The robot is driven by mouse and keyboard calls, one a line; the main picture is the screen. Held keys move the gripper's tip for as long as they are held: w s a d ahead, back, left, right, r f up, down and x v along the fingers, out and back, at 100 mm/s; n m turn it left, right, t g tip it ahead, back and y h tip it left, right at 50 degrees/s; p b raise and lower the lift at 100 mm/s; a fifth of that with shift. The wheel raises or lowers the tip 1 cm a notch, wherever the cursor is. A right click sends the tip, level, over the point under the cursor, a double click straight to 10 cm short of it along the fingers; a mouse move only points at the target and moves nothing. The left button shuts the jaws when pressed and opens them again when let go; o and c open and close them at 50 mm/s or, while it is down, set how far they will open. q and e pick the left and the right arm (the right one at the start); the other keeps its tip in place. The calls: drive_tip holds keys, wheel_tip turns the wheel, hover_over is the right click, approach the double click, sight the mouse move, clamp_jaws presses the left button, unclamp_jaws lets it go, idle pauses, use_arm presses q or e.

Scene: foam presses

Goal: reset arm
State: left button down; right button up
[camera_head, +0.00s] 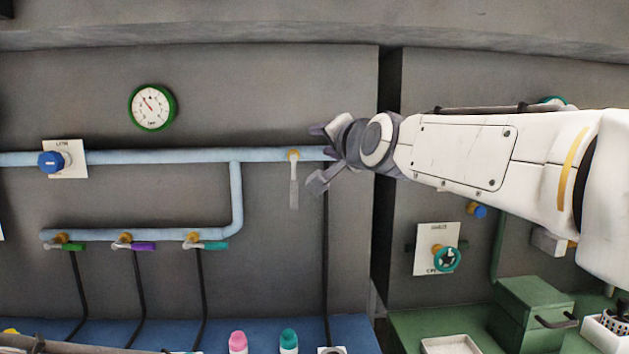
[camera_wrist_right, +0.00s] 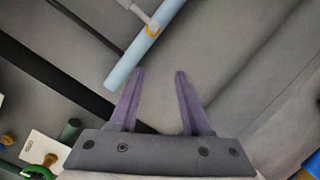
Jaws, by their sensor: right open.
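My right gripper (camera_head: 318,157) reaches in from the right in the head view, at the right end of the upper light-blue pipe (camera_head: 190,156). In the right wrist view its two purple fingers (camera_wrist_right: 156,88) stand apart with nothing between them. A grey lever valve (camera_head: 294,185) with a yellow fitting hangs down from the pipe, just left of the fingers and apart from them. The same lever shows in the wrist view (camera_wrist_right: 142,14), at the top. My left gripper is not in view.
A green-rimmed gauge (camera_head: 152,107) and a blue knob (camera_head: 50,162) are on the wall at left. Green, purple and teal levers (camera_head: 137,246) sit on the lower pipe. Pink and teal bottles (camera_head: 238,342) stand below. A teal valve wheel (camera_head: 447,259) and a green box (camera_head: 530,312) are at right.

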drive_tip(key=s+a+f+n+g+p, duration=0.1)
drive_tip(key=s+a+f+n+g, duration=0.25)
drive_tip(key=s+f, duration=0.55)
drive_tip(key=s+a+f+n+g+p, duration=0.15)
drive_tip(key=s+f+n+g, duration=0.3)
drive_tip(key=f, duration=0.85)
drive_tip(key=s+d+f+n+g+h, duration=0.1)
drive_tip(key=s+d+f+n+g, duration=0.1)
drive_tip(key=s+f, duration=0.2)
drive_tip(key=s+d+f+n+g+h+p, duration=0.1)
drive_tip(key=s+f, duration=0.4)
drive_tip(key=s, duration=0.6)
drive_tip(key=s+d+f+n+g+h, duration=0.2)
drive_tip(key=s+d+f+n+g, duration=0.1)
drive_tip(key=s+d+f+g, duration=0.2)
drive_tip(key=s, duration=0.2)
drive_tip(key=shift+s+n+h, duration=0.3)
drive_tip(key=shift+s, duration=0.05)
